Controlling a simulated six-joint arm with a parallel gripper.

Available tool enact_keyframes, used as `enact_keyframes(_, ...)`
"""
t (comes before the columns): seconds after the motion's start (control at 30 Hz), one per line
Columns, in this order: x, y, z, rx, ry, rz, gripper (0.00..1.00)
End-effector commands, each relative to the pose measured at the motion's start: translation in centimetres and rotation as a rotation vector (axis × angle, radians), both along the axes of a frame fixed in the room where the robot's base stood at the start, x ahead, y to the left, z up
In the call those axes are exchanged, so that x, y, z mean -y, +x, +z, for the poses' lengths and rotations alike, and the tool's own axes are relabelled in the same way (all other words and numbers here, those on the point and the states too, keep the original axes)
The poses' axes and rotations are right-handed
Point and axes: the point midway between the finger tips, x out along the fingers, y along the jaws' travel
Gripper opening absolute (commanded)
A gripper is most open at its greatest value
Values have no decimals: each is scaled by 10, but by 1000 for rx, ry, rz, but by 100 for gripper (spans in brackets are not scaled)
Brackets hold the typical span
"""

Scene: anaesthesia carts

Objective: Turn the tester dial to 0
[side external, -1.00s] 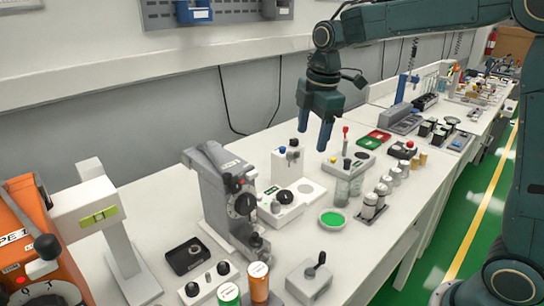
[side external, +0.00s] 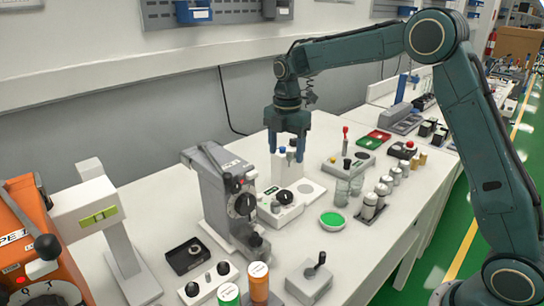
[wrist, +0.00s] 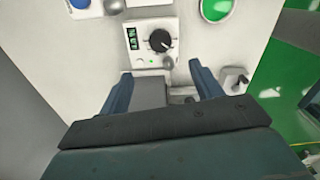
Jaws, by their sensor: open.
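My gripper (side external: 287,158) points down, open and empty, above and behind the dial in the side view. In the wrist view its two fingers (wrist: 160,85) are spread apart, clear of the dial.
The tall grey machine (side external: 214,185) stands close to the tester. A white block with blue and black caps (side external: 287,165) is just behind it, near my fingers.

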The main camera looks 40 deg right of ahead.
Motion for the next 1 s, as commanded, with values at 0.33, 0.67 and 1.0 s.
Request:
enact_keyframes(0.33, 0, -1, -36, -4, 0, -1, 65)
enact_keyframes(0.67, 0, -1, -87, -4, 0, -1, 65)
enact_keyframes(1.0, 0, -1, -126, -1, 0, -1, 65)
